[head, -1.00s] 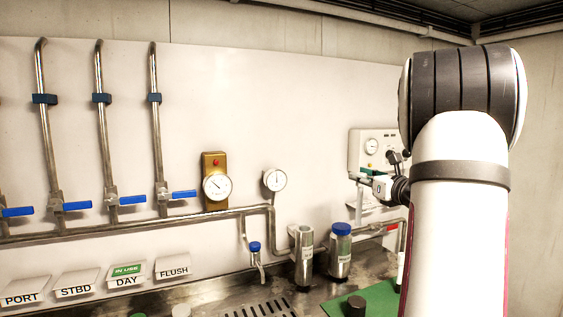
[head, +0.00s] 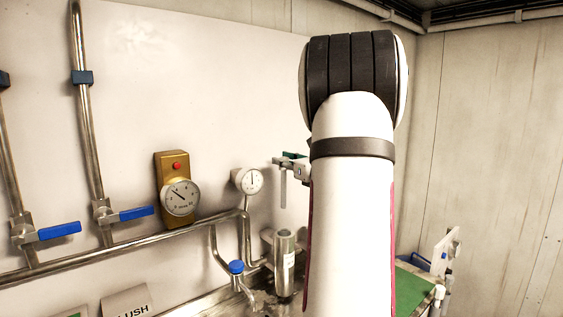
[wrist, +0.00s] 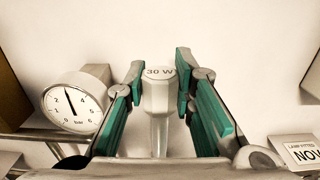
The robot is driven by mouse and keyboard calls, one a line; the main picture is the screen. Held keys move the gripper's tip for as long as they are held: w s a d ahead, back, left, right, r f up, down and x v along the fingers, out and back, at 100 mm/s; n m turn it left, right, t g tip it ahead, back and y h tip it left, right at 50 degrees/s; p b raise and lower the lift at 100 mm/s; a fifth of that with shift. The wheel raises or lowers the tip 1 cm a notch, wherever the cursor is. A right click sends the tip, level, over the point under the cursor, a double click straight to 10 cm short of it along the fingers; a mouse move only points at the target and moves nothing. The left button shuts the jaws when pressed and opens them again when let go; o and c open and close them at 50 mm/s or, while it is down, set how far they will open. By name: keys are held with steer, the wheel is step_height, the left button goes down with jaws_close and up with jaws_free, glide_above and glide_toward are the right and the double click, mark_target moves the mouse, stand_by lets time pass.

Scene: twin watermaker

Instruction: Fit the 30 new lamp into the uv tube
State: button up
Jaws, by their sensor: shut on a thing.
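The lamp (wrist: 158,95) is in the wrist view, a pale octagonal cap marked "30 W" with a clear glass stem below. My gripper (wrist: 160,78) is shut on its cap, with a green-padded finger on each side. In the head view my gripper (head: 293,163) shows just left of my arm, and the lamp (head: 283,190) hangs upright from it. A steel cylinder (head: 285,265), which looks like the uv tube, stands below on the bench, its upper end apart from the lamp. Its label is too small to read.
A white gauge (head: 247,180) and a brass-backed gauge (head: 180,197) are on the wall panel, left of my gripper. A blue-capped tap (head: 236,267) stands left of the cylinder. A "LAMP FITTED" card (wrist: 302,152) shows at right. My arm hides part of the bench.

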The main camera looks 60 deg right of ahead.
mark_target(285, 180)
steer(key=shift+s+f+b, duration=0.1)
steer(key=shift+f+b, duration=1.95)
steer(key=shift+f, duration=0.85)
steer(key=shift+b, duration=0.4)
